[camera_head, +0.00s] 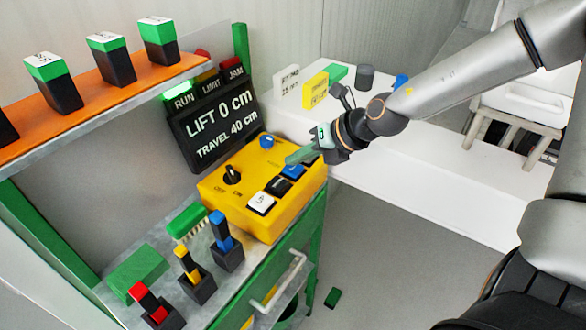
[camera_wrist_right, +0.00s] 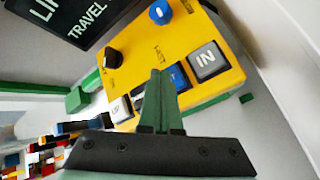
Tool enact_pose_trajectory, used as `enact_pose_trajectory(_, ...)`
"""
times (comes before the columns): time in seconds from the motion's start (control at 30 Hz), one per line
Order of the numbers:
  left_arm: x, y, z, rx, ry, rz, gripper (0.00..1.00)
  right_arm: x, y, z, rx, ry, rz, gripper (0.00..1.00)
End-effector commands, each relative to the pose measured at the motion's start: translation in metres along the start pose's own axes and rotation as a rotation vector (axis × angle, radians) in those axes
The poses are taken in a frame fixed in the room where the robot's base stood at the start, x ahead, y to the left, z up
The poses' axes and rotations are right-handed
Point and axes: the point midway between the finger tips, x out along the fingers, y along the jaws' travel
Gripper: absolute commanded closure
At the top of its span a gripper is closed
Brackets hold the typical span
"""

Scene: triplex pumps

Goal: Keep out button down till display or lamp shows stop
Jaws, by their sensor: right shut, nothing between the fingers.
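The yellow control box (camera_head: 222,185) stands on the bench with a row of buttons. A white UP button (camera_head: 262,203), a black button (camera_head: 277,187) and a blue button (camera_head: 293,171) show. In the right wrist view, a dark IN button (camera_wrist_right: 207,62) sits beside the blue button (camera_wrist_right: 178,76); I cannot read the blue one's label. My right gripper (camera_head: 290,159) is shut and empty, its green fingertips (camera_wrist_right: 155,73) over the box near the blue button. Contact is unclear. The display (camera_head: 215,125) reads LIFT 0 cm, TRAVEL 40 cm. The RUN lamp (camera_head: 178,91) glows green. My left gripper is not in view.
A black knob (camera_head: 232,174) and a blue knob (camera_head: 267,141) are on the box. An orange shelf (camera_head: 95,85) with green-topped blocks hangs at upper left. A white table (camera_head: 400,165) lies behind the box.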

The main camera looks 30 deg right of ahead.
Motion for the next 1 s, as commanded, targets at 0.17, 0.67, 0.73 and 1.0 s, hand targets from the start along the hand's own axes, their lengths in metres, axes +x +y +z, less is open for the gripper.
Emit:
enact_pose_trajectory(0.17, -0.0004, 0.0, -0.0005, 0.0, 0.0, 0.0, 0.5, -0.0005, 0.0004, 0.0003, 0.0, 0.0, 0.0, 1.0)
enact_pose_trajectory(0.67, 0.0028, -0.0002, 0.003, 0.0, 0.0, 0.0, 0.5, 0.0025, -0.0018, -0.0018, 0.0, 0.0, 0.0, 1.0)
enact_pose_trajectory(0.73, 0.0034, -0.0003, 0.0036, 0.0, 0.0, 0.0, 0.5, 0.003, -0.0021, -0.0021, 0.0, 0.0, 0.0, 1.0)
enact_pose_trajectory(1.0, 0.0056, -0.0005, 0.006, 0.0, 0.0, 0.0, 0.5, 0.0049, -0.0036, -0.0037, 0.0, 0.0, 0.0, 1.0)
